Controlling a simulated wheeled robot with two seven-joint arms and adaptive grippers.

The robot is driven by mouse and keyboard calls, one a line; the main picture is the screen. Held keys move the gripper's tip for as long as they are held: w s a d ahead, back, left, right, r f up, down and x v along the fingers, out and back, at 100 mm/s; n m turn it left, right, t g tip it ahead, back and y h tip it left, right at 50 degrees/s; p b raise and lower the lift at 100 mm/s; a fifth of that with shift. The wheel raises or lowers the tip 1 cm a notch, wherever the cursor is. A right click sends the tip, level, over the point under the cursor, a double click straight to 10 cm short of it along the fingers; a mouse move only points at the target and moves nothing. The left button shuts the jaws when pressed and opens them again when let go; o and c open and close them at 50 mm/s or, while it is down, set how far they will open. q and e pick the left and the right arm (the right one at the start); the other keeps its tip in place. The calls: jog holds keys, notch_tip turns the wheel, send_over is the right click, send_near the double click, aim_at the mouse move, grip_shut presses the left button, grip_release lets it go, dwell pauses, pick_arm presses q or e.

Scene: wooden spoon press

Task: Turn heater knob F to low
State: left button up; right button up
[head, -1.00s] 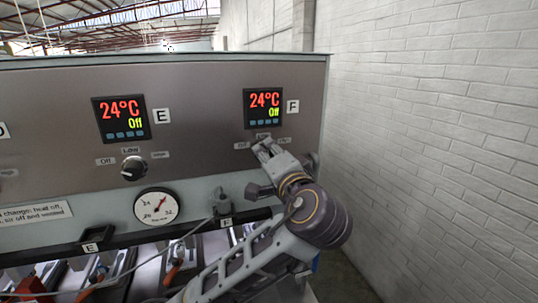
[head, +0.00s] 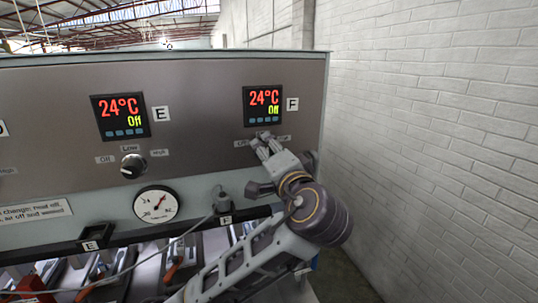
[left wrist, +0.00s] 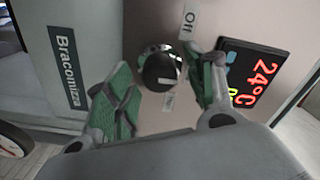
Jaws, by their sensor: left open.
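The F display (head: 263,105) reads 24°C and Off, with the F label (head: 292,104) to its right. My left gripper (head: 266,144) is in front of the panel just below this display and hides knob F in the head view. In the left wrist view, the dark round knob F (left wrist: 159,71) shows between the two green-padded fingers of my open left gripper (left wrist: 165,90). The Off label (left wrist: 188,20) is above it there. Whether the fingers touch the knob, and where its pointer stands, I cannot tell. My right gripper is not in view.
Knob E (head: 132,166) sits to the left under the E display (head: 120,117), which also reads Off. A round gauge (head: 156,204) is below it. A white brick wall (head: 430,130) stands to the right of the panel. A black bar (head: 130,234) runs below the panel.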

pick_arm(q)
jog(key=v, duration=1.1)
jog(key=shift+s, duration=0.35)
jog(key=shift+d, duration=0.2)
